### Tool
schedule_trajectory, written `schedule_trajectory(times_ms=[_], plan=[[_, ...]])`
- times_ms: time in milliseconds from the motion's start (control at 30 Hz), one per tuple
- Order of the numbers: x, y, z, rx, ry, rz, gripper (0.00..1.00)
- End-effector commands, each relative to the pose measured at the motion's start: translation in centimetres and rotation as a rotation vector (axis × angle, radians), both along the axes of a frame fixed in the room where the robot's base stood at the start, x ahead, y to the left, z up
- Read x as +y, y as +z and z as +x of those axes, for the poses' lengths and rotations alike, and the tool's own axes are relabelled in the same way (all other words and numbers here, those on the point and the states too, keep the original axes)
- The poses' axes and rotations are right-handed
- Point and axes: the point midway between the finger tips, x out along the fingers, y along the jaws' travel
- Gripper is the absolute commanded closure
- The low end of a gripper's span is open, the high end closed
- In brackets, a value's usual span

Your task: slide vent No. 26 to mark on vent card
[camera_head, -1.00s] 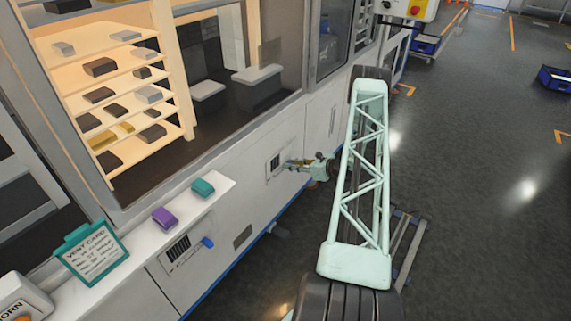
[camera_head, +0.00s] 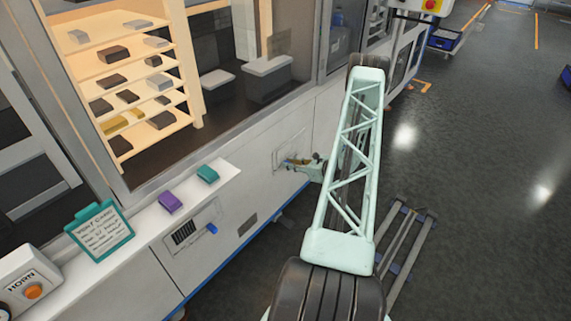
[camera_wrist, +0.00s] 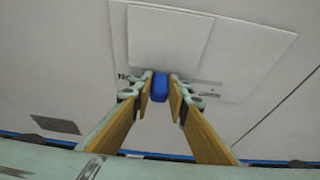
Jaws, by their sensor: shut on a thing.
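My gripper (camera_wrist: 160,88) is shut on a blue knob (camera_wrist: 160,87) below a white slide plate (camera_wrist: 168,40) in the wrist view. Its fingers stand on both sides of the knob. The vent panel (camera_wrist: 240,72) has a label beginning "No", its number hidden by a finger. No dark slots show around the plate. In the head view my gripper (camera_head: 314,168) is at the far vent panel (camera_head: 289,151), its fingertips hidden or too small. The vent card (camera_head: 101,231), on a teal clipboard, stands on the ledge at left; its lines are too small to read surely.
A nearer vent (camera_head: 184,233) with dark slots has its own blue knob (camera_head: 212,229). Purple (camera_head: 170,203) and teal (camera_head: 207,174) blocks and a horn box (camera_head: 28,285) sit on the ledge. The aisle floor (camera_head: 470,170) at right is clear.

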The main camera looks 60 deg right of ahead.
Motion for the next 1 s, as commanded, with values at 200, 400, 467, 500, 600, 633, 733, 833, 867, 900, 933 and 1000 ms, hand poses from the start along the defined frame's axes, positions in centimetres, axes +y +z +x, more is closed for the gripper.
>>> schedule_trajectory(times_ms=[200, 400, 467, 500, 600, 633, 733, 833, 867, 900, 933, 1000], plan=[[0.5, -0.1, 0.1, 0.000, 0.008, 0.005, 0.84], [0.4, -0.1, 0.1, 0.000, 0.006, 0.004, 0.70], [0.4, -0.1, 0.1, -0.001, 0.006, 0.004, 0.70], [0.4, -0.1, 0.1, -0.001, 0.005, 0.003, 0.70], [0.3, -0.1, 0.1, -0.001, 0.005, 0.003, 0.70], [0.3, -0.1, 0.1, -0.001, 0.005, 0.003, 0.70], [0.3, 0.0, 0.0, -0.001, 0.004, 0.003, 0.70], [0.3, 0.1, -0.3, -0.001, 0.004, 0.003, 0.70], [0.3, 0.2, -0.4, 0.000, 0.003, 0.002, 0.70], [0.4, 0.2, -0.7, 0.000, 0.003, 0.002, 0.70], [0.4, 0.3, -0.9, 0.000, 0.003, 0.002, 0.70], [0.5, 0.5, -1.4, -0.001, 0.003, 0.003, 0.70]])
